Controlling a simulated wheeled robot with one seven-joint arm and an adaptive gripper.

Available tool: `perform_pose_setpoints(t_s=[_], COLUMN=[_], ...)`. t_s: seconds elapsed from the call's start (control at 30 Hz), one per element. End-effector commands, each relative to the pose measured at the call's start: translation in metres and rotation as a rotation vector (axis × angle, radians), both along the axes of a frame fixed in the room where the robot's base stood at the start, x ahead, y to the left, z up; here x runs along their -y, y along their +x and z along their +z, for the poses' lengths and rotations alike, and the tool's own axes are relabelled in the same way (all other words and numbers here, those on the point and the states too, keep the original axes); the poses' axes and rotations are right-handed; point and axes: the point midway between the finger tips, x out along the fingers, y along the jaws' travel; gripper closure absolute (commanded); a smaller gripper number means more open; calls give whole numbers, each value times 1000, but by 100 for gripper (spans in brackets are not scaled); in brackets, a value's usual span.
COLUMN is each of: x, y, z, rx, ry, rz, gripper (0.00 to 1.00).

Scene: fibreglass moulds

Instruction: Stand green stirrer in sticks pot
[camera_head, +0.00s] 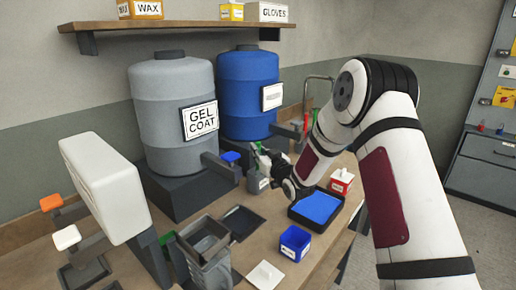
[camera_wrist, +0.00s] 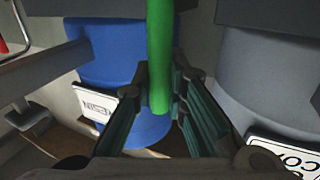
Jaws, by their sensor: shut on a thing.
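My gripper (camera_head: 266,160) is shut on the green stirrer (camera_wrist: 160,55), which runs up between its fingers in the wrist view. In the head view only a small green part of the stirrer (camera_head: 259,148) shows at the fingertips, in front of the blue drum. A grey pot with a white label (camera_head: 257,183) stands on the bench just below the gripper. A blue pot with a white label (camera_head: 295,243) stands nearer the front. Both labels are too small to read, so I cannot tell which is the sticks pot.
A grey gel coat drum (camera_head: 165,100) and a blue drum (camera_head: 248,85) stand behind, with spouts jutting forward. A black tray with a blue inside (camera_head: 318,207) and a white-and-red box (camera_head: 341,180) are at right. A grey bin (camera_head: 205,240) is at front.

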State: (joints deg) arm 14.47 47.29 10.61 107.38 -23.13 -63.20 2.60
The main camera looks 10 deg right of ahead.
Motion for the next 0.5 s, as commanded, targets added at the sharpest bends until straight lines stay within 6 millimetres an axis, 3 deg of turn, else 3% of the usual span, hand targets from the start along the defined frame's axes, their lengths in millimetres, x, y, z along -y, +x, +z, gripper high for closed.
perform_pose_setpoints(t_s=[0.47, 0.5], x=[0, 0], y=[0, 0], z=[-6, -6], rx=[0, 0], ry=[0, 0], rz=[0, 0], gripper=[100, 85])
